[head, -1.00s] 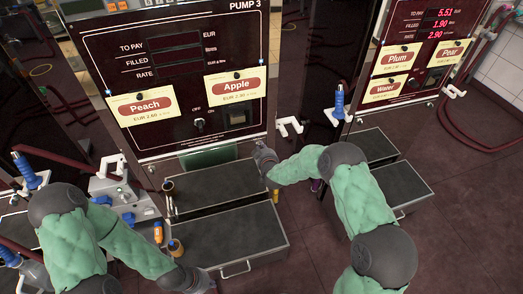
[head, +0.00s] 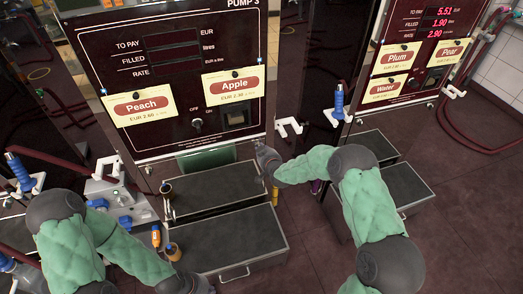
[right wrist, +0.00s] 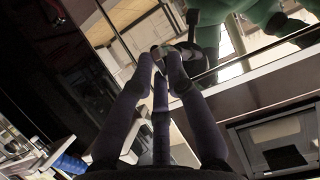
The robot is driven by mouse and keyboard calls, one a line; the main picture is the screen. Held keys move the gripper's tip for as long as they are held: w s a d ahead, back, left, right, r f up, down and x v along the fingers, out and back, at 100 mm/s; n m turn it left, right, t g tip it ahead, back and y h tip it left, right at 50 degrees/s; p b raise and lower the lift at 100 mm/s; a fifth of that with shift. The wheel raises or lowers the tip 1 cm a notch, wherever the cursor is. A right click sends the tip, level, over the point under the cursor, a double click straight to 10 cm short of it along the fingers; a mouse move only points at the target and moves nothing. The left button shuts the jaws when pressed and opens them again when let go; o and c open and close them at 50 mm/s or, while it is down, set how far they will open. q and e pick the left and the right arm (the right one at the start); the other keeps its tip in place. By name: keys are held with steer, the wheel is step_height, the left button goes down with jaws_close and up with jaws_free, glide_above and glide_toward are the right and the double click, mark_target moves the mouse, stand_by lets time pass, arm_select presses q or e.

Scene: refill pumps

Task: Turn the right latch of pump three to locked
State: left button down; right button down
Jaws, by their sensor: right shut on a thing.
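Pump three (head: 228,108) stands in the centre of the head view, with its dark panel, Peach and Apple labels and a switch. My right gripper (head: 262,147) is at the panel's lower right corner, where the right latch is mostly hidden. In the right wrist view the fingers (right wrist: 160,62) are closed in on a small metallic part, the right latch (right wrist: 158,52), against the shiny panel. How far the latch is turned cannot be made out. My left gripper (head: 200,286) is at the bottom edge, its fingers not clear.
Below the panel are two grey-topped drawers (head: 235,238). An orange-handled tool (head: 156,236) and small brown-topped items lie left of them. A blue nozzle (head: 338,100) hangs between this pump and the right-hand pump (head: 415,60).

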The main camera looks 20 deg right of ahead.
steer(key=c, duration=1.5)
jaws_free()
steer(key=shift+s, duration=0.1)
steer(key=v, duration=1.1)
steer(key=shift+s, duration=0.4)
steer(key=shift+r, duration=0.1)
steer(key=s+a+f+m+g+y+p, duration=0.15)
steer(key=s+a+f+g+p, duration=0.4)
steer(key=s+f, duration=0.8)
steer(key=s+a+f+g+y, duration=0.1)
steer(key=s+a+f+g, duration=0.1)
steer(key=s, duration=0.6)
steer(key=s+a+f+m+g+y, duration=0.1)
steer(key=s+a+g, duration=0.2)
steer(key=s, duration=0.6)
steer(key=g, duration=0.2)
steer(key=shift+s+a+f+g, duration=0.25)
steer(key=shift+a+f+g, duration=0.1)
steer(key=shift+a+f, duration=0.05)
